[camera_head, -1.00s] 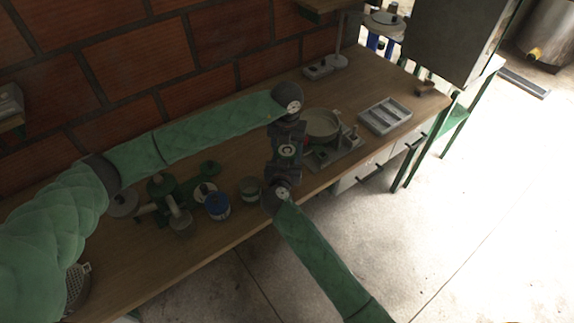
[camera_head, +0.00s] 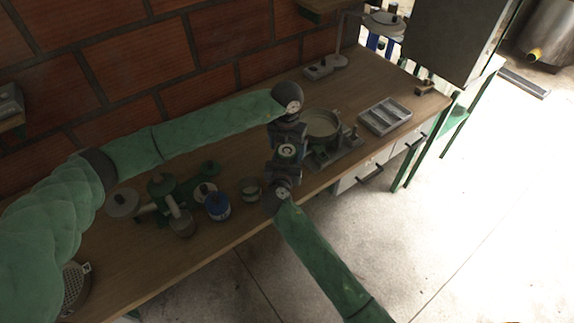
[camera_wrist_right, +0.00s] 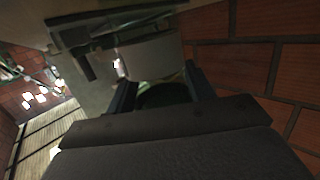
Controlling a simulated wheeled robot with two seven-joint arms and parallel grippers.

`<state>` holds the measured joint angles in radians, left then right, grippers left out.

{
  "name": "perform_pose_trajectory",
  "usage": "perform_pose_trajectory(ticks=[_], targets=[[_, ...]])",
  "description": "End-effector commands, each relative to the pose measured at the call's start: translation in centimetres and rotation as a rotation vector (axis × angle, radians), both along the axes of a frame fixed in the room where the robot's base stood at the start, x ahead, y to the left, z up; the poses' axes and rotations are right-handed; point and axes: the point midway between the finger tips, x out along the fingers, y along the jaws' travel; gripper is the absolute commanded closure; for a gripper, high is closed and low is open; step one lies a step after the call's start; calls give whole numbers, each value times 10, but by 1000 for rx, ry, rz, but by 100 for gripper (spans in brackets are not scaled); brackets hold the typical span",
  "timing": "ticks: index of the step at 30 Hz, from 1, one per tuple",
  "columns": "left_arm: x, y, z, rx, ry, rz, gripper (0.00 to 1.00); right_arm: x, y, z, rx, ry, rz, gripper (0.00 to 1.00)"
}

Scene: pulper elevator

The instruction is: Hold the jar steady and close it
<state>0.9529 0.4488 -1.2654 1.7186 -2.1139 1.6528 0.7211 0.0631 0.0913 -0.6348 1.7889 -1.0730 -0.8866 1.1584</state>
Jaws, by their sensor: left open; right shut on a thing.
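A dark, round-topped thing with a pale ring (camera_head: 288,151), apparently the jar, is between my two grippers in the head view. Whether its lid is on cannot be told. My left gripper (camera_head: 287,134) points down the picture at its far side and is open; any contact is hidden. My right gripper (camera_head: 283,170) reaches it from the near side and is shut on it. In the right wrist view, a dark rounded thing (camera_wrist_right: 163,95) sits between the fingers of my right gripper. Most of the held thing is hidden by the grippers.
A round pan-like vessel (camera_head: 322,124) stands close to the right of the grippers. A grey divided tray (camera_head: 385,116) lies farther right. A blue container (camera_head: 217,206), a small pot (camera_head: 250,188) and a green device (camera_head: 165,187) stand to the left on the wooden bench (camera_head: 240,226).

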Motion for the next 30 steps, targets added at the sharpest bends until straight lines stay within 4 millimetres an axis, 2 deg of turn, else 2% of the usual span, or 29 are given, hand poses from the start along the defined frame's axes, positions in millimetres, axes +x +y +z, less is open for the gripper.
perform_pose_trajectory(ticks=[12,21,23,26,30], targets=[[0,0,40,-1,-2,-1,17,0,0,0,0,0,0,100],[0,0,44,0,0,0,17,0,0,0,0,0,0,100],[0,0,45,0,-1,0,21,0,0,0,0,0,0,100],[4,0,51,-1,-11,0,21,0,0,0,0,0,0,100],[20,3,75,7,-49,1,21,0,0,0,0,0,0,100]])
